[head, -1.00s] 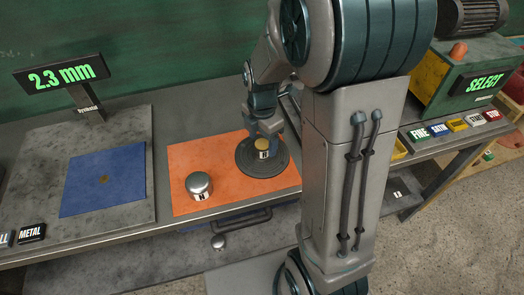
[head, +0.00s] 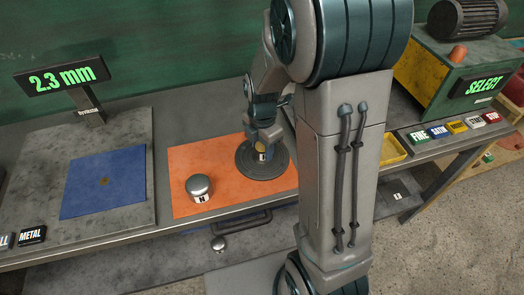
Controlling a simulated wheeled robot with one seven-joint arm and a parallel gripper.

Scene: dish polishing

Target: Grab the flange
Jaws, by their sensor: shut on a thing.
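The flange (head: 250,165) is a dark grey round disc with a raised hub, lying at the right side of the orange mat (head: 224,192). A small part with a yellow top and a letter label (head: 261,150) shows at its hub, largely covered by my gripper. My gripper (head: 262,141) reaches down from above onto the hub and is shut on it. The fingertips are small and partly hidden in the head view. The disc appears to rest on the mat.
A silver cylinder (head: 199,187) labelled N stands left of the flange on the mat. A blue mat (head: 104,181) lies further left below a 2.3 mm display (head: 62,80). A green machine (head: 445,75) with several labelled buttons stands at the right. A drawer handle is below the mat.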

